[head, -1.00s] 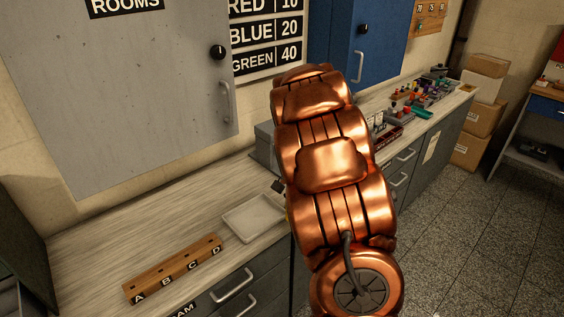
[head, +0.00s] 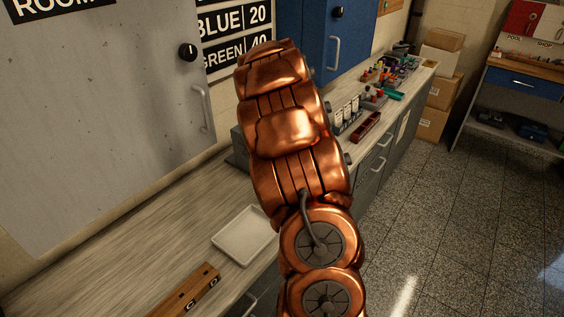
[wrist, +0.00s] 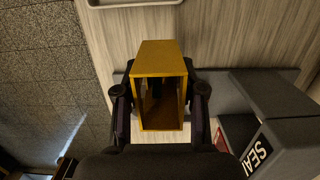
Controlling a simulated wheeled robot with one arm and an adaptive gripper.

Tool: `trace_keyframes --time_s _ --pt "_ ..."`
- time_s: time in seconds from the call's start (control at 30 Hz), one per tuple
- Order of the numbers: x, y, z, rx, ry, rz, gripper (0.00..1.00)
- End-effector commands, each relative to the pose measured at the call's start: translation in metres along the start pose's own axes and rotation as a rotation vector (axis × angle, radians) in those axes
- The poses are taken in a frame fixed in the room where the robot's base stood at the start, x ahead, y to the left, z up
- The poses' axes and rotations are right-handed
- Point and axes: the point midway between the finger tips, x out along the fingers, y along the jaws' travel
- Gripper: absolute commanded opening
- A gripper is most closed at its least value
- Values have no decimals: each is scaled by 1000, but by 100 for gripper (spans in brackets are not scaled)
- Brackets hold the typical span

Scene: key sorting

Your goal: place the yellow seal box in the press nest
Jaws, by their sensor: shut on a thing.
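The yellow seal box (wrist: 158,58) is in the middle of the wrist view, a hollow yellow box with its open side toward the camera. My gripper (wrist: 160,95) is shut on it, with one dark finger on each side. The grey press (wrist: 285,138), with a partly visible "SEAL" label, stands to the right. Its flat grey base plate (wrist: 228,97) runs left toward the box and seems to pass behind it. I cannot make out the nest; the box may cover it. In the head view my copper arm hides the gripper and box, and only a grey edge of the press (head: 238,150) shows.
A pale tray (head: 243,236) lies on the wood-grain counter, with a lettered wooden rack (head: 186,296) in front. Small coloured items and a dark red tray (head: 367,127) are farther along. A blue cabinet (head: 335,38) hangs above. Open floor (head: 450,230) is at right.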

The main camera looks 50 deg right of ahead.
Motion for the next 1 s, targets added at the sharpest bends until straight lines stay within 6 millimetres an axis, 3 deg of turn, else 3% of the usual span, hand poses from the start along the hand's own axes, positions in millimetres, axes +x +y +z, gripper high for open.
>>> trace_keyframes --time_s 0.7,1.0 --pt "-4 -31 -91 0 2 -5 6" --pt "-3 -36 -108 -1 -1 -1 6"
